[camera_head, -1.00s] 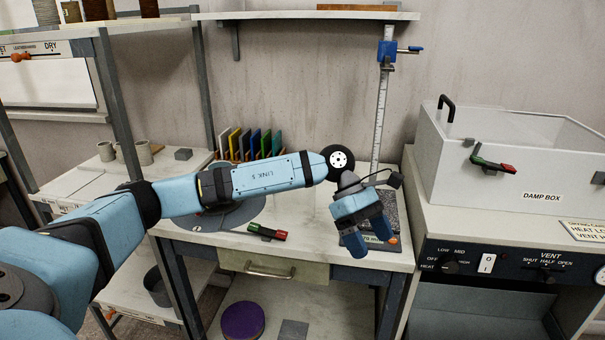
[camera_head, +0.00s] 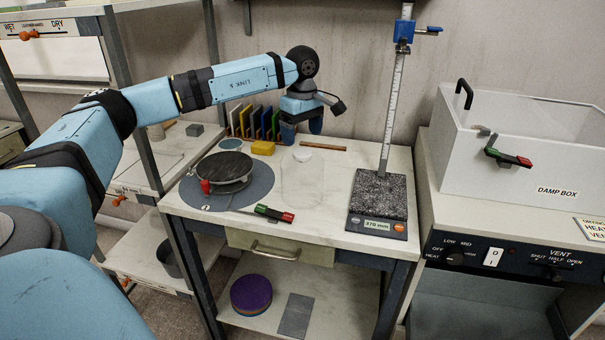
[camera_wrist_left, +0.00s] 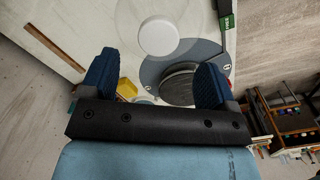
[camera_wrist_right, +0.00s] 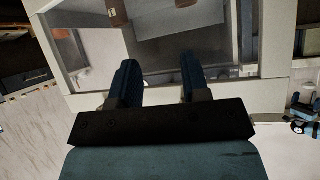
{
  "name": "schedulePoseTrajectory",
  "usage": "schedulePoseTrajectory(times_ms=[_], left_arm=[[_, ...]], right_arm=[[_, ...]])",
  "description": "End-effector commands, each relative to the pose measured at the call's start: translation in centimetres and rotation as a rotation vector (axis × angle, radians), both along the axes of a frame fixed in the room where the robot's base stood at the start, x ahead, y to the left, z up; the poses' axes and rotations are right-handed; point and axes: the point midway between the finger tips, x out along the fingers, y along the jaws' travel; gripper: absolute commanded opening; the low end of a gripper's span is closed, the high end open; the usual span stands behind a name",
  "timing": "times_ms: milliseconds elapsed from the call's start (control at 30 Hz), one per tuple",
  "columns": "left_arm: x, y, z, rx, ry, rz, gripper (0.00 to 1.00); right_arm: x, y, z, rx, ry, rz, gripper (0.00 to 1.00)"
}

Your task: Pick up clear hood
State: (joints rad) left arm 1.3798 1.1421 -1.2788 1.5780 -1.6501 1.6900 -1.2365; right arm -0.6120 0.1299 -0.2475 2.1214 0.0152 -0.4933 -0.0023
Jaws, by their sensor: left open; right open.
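The clear hood (camera_head: 302,188) is a see-through cylinder with a white knob on top, upright on the white worktable. In the left wrist view its white knob (camera_wrist_left: 159,37) shows just beyond the fingertips, with the faint round hood about it. My left gripper (camera_head: 302,130) is open and empty, behind and above the hood, fingers pointing down and apart from the knob. It also shows in the left wrist view (camera_wrist_left: 156,64). My right gripper is out of the head view; in the right wrist view (camera_wrist_right: 158,65) it is open and empty.
A turntable (camera_head: 222,172) with a dark disc stands left of the hood. A red-green handled tool (camera_head: 273,213) lies in front. A scale with a tall height gauge (camera_head: 378,200) stands right. Coloured upright cards (camera_head: 258,122) and a yellow block (camera_head: 263,148) are behind.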

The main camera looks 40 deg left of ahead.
Motion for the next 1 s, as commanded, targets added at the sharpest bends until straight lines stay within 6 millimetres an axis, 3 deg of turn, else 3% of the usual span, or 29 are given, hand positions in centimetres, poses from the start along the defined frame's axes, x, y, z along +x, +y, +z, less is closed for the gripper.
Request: schedulePoseTrajectory(times_ms=[167,433,733,1000], left_arm=[[0.0,0.0,-1.3,0.000,0.001,0.000,0.82],[0.1,-0.1,-5.1,0.000,0.001,0.000,0.82],[0.1,-0.1,-5.6,-0.001,-0.001,0.000,0.82],[0.1,-0.1,-5.6,-0.001,-0.001,0.000,0.22]], right_arm=[[0.0,0.0,-0.1,-0.001,-0.001,0.000,0.43],[0.0,0.0,-0.2,-0.002,-0.007,0.002,0.43],[0.0,0.0,-0.2,-0.002,-0.007,0.002,0.43],[0.0,0.1,-0.2,-0.002,-0.006,0.003,0.43]])
